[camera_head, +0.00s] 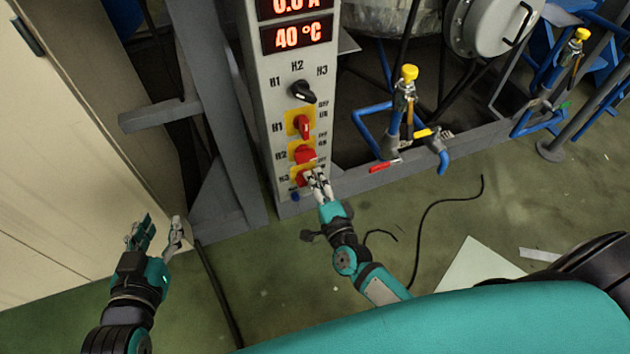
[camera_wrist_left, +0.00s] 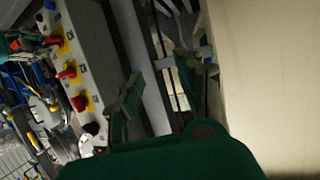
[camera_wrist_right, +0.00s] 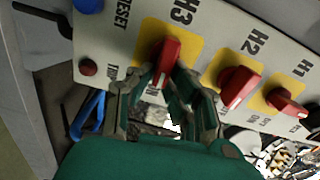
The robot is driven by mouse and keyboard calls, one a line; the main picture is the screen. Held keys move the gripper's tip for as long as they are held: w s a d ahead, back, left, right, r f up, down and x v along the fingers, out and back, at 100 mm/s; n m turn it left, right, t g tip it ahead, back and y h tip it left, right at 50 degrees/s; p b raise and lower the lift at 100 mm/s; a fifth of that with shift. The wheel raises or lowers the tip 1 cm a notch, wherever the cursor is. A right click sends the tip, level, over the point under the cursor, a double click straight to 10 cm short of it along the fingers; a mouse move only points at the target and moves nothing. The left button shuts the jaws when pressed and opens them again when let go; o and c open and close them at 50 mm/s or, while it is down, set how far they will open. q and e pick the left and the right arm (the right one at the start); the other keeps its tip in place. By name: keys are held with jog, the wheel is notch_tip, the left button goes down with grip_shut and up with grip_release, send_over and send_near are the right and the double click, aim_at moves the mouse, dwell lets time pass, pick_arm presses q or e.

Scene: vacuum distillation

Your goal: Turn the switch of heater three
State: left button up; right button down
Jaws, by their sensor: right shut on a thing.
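The H3 switch, a red knob on a yellow plate, is lowest of the three red knobs in the head view (camera_head: 304,178). It shows large in the right wrist view (camera_wrist_right: 168,57). My right gripper (camera_head: 318,178) is at this knob, and its fingers are shut around the knob's lower end; the fingers also show in the right wrist view (camera_wrist_right: 160,88). My left gripper (camera_head: 155,230) is open and empty, low at the left in front of the beige cabinet. Its spread fingers show in the left wrist view (camera_wrist_left: 165,85).
The H2 knob (camera_head: 305,154) and H1 knob (camera_head: 303,127) sit above on the grey panel (camera_head: 268,100), with a black selector (camera_head: 302,91) higher up. A blue button (camera_head: 295,197) is below H3. Yellow-topped valves (camera_head: 409,73) and blue pipes stand to the right.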

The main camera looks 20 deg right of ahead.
pick_arm(q)
jog(key=shift+w+d+r+t, duration=0.2)
jog(key=shift+r+t, duration=0.1)
jog(key=shift+r, duration=0.1)
pick_arm(e)
jog(key=shift+f+m, duration=0.15)
jog(key=shift+m, duration=0.25)
jog(key=c, duration=1.3)
grip_release()
jog(key=shift+s, duration=0.1)
jog(key=s, duration=1.2)
jog(key=shift+d, duration=0.25)
jog(key=shift+w, duration=0.1)
